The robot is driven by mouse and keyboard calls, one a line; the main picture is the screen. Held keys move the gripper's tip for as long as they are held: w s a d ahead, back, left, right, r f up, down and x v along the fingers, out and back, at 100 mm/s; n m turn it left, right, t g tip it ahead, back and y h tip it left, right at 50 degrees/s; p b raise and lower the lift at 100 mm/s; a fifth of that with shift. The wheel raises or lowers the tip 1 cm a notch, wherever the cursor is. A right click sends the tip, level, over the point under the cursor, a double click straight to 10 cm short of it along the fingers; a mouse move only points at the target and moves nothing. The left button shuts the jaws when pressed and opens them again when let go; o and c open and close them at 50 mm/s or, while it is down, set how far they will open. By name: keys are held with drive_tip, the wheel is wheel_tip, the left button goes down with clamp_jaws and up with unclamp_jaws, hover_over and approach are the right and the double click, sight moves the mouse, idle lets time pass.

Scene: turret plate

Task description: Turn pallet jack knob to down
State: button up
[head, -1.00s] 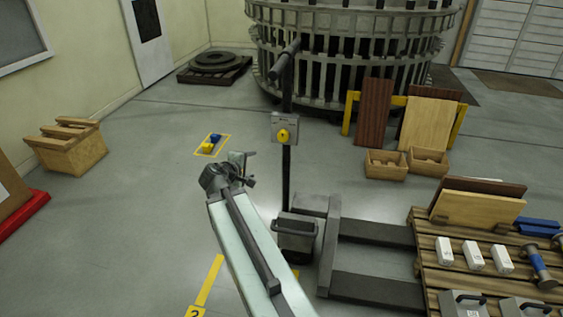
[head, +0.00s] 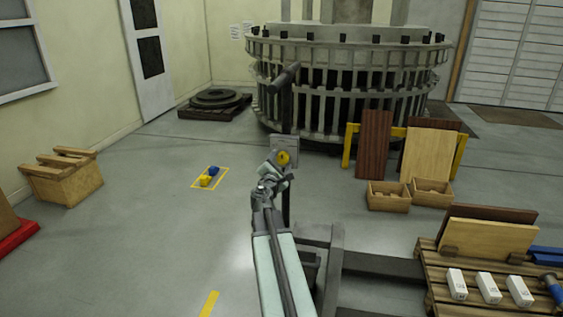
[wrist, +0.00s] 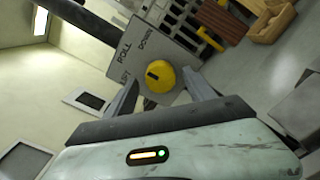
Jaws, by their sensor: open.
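The pallet jack's yellow knob (head: 283,158) sits on a grey plate on the upright handle. In the wrist view the knob (wrist: 160,75) shows a dark pointer slot, and the plate (wrist: 138,55) carries the words "ROLL" and "DOWN" and a third, partly hidden word at the left. DOWN is at the upper right of the knob. My gripper (wrist: 160,100) is open, with its fingers on the two sides below the knob in the picture. In the head view my gripper (head: 280,172) overlaps the lower left of the plate. Whether the fingers touch the knob I cannot tell.
The jack's black handle bar (head: 284,76) rises above the plate. The jack's forks (head: 383,266) run right towards a loaded wooden pallet (head: 433,290). Two wooden boxes (head: 388,198) stand farther back. The floor to the left is mostly clear.

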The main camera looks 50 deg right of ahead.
drive_tip(key=shift+w+d, duration=0.25)
drive_tip(key=shift+d, duration=0.15)
drive_tip(key=c, duration=1.3)
drive_tip(key=shift+d, duration=0.1)
drive_tip(key=shift+c, duration=0.3)
drive_tip(key=shift+a, duration=0.2)
drive_tip(key=shift+m, duration=0.4)
drive_tip(key=m, duration=0.2)
drive_tip(key=shift+m, duration=0.4)
drive_tip(key=m, duration=0.6)
drive_tip(key=shift+m, duration=0.3)
